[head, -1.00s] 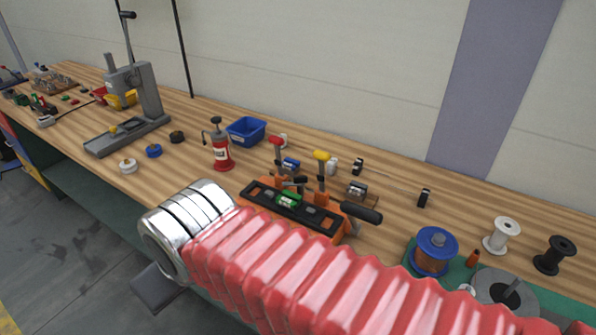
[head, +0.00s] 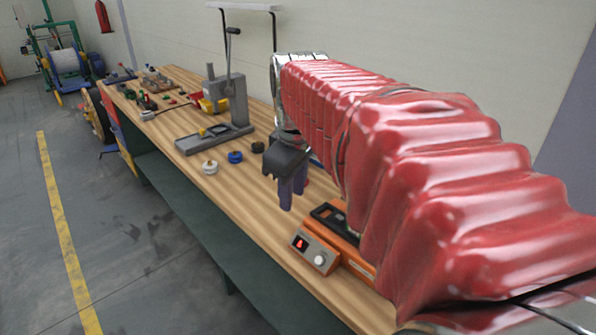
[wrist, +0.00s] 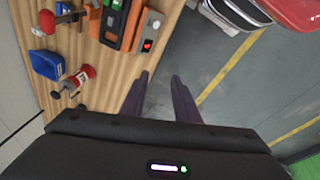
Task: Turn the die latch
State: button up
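My gripper (head: 291,198) hangs fingers down over the bench in the head view, left of the orange unit (head: 338,262). Its two dark purple fingers stand apart with nothing between them in the wrist view (wrist: 160,77). The orange unit has a grey front panel with a red display and a white knob, and a black top. It also shows in the wrist view (wrist: 112,38), up and left of the fingers, which do not touch it. I cannot make out the die latch for certain.
A grey lever press (head: 226,100) stands farther along the wooden bench (head: 236,192), with a blue ring (head: 235,157) and other rings near it. Floor is free along the bench's front.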

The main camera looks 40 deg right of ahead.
jog(key=s+d+n+g, duration=0.1)
jog(key=d+n, duration=0.1)
jog(key=d, duration=1.1)
jog(key=s+d+n+g+y, duration=0.1)
jog(key=d+n, duration=0.1)
jog(key=d, duration=1)
jog(key=shift+s+d+f+n+g, duration=0.15)
jog(key=shift+d+f+n+g, duration=0.15)
jog(key=shift+d, duration=0.05)
notch_tip(320, 180, down, 14)
jog(key=shift+r, duration=0.1)
jog(key=shift+c, duration=0.4)
grip_shut()
